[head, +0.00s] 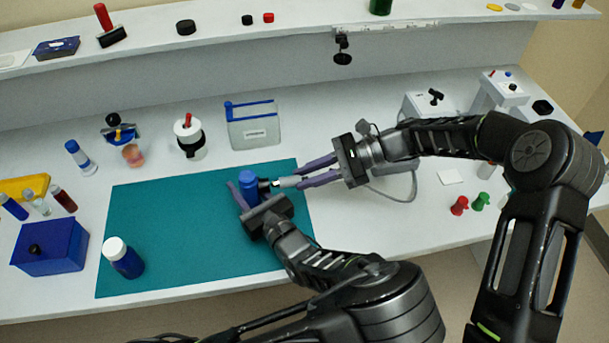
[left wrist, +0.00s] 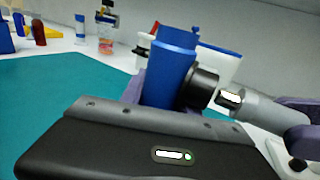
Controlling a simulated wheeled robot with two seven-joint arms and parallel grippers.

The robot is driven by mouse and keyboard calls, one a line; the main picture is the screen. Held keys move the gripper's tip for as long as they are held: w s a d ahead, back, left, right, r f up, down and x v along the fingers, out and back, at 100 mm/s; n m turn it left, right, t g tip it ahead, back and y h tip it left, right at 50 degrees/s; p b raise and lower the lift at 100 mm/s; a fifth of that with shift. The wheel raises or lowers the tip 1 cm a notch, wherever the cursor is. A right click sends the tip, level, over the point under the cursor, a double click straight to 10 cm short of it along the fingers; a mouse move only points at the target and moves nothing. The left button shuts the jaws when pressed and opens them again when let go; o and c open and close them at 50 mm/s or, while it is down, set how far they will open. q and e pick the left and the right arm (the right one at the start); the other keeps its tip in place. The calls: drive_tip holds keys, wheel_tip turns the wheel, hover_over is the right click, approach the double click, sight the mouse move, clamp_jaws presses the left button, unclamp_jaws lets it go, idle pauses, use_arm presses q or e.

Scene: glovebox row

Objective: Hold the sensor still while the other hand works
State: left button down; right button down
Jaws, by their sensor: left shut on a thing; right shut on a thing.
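The sensor (head: 248,184) is a blue cylinder with a black side port, standing over the teal mat (head: 150,215). It also shows in the left wrist view (left wrist: 170,65), slightly tilted in the picture. My left gripper (head: 245,191) is shut on it, its purple fingers on either side. My right gripper (head: 300,179) is shut on a grey plug (head: 287,182) and points it at the sensor's port. In the left wrist view the grey plug (left wrist: 265,108) has its pale tip at the black port (left wrist: 203,88). I cannot tell whether the tip is inside.
A grey cable (head: 405,196) runs below my right gripper on the right of the bench. A blue bottle with white cap (head: 124,258) stands on the mat's left. A grey case with blue handle (head: 252,124) and a white-black jar (head: 189,137) stand behind. The mat's middle is clear.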

drive_tip(key=shift+w+d, duration=0.15)
drive_tip(key=shift+d, duration=0.5)
idle(0.3)
drive_tip(key=shift+w+d, duration=0.2)
drive_tip(key=shift+d, duration=0.6)
drive_tip(key=shift+w+d, duration=0.15)
drive_tip(key=shift+d, duration=0.6)
drive_tip(key=shift+w+d, duration=0.2)
drive_tip(key=shift+d, duration=0.6)
wheel_tip(320, 180, up, 7)
use_arm(q)
drive_tip(key=shift+c, duration=1)
unclamp_jaws()
drive_tip(key=shift+o, duration=1)
drive_tip(key=v, duration=1.2)
